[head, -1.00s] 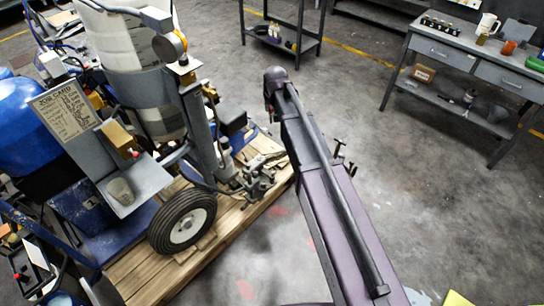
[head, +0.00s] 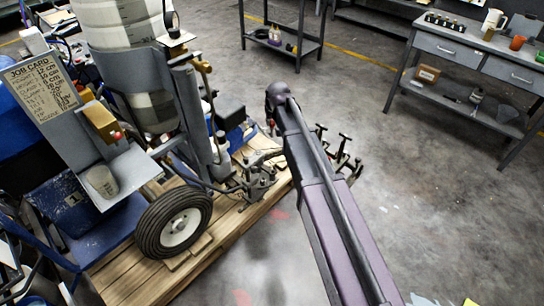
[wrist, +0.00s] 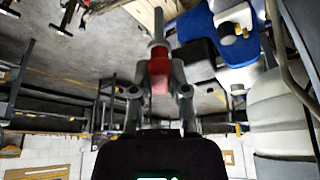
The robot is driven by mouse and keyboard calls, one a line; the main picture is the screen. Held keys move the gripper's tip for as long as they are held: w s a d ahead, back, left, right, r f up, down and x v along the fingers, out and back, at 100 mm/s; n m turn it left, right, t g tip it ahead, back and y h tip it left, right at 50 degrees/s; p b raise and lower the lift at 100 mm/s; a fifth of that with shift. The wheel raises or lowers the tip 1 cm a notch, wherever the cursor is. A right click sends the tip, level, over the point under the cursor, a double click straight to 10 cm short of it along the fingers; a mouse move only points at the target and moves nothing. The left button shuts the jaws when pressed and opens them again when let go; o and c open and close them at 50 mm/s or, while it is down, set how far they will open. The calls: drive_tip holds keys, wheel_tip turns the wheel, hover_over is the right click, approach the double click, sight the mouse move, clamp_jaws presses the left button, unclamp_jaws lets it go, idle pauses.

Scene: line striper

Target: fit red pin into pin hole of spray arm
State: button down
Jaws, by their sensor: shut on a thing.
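In the wrist view my gripper (wrist: 159,88) is shut on the red pin (wrist: 158,68). The pin has a red body between the fingers and a grey shaft (wrist: 158,25) that sticks out beyond the fingertips. The line striper stands on a wooden pallet at left. A metal fitting cluster (head: 257,180) sits low at its right side, left of my arm; I cannot tell whether it is the spray arm. No pin hole can be made out. The pin shows no contact with anything.
The striper's black wheel (head: 173,224) and the pallet (head: 225,222) are left of my arm. Dark T-shaped handles (head: 345,138) stand just right of it. A workbench (head: 445,48) is at the upper right. Open floor (head: 430,200) lies between.

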wheel_tip(320, 180, down, 15)
drive_tip(key=b, duration=1.3)
drive_tip(key=shift+r+n, duration=0.2)
drive_tip(key=shift+n, duration=0.1)
drive_tip(key=shift+d, duration=0.1)
drive_tip(key=shift+f+b, duration=0.15)
drive_tip(key=shift+b, duration=0.15)
drive_tip(key=shift+f+b, duration=2.7)
drive_tip(key=shift+f+b, duration=2.25)
idle(0.4)
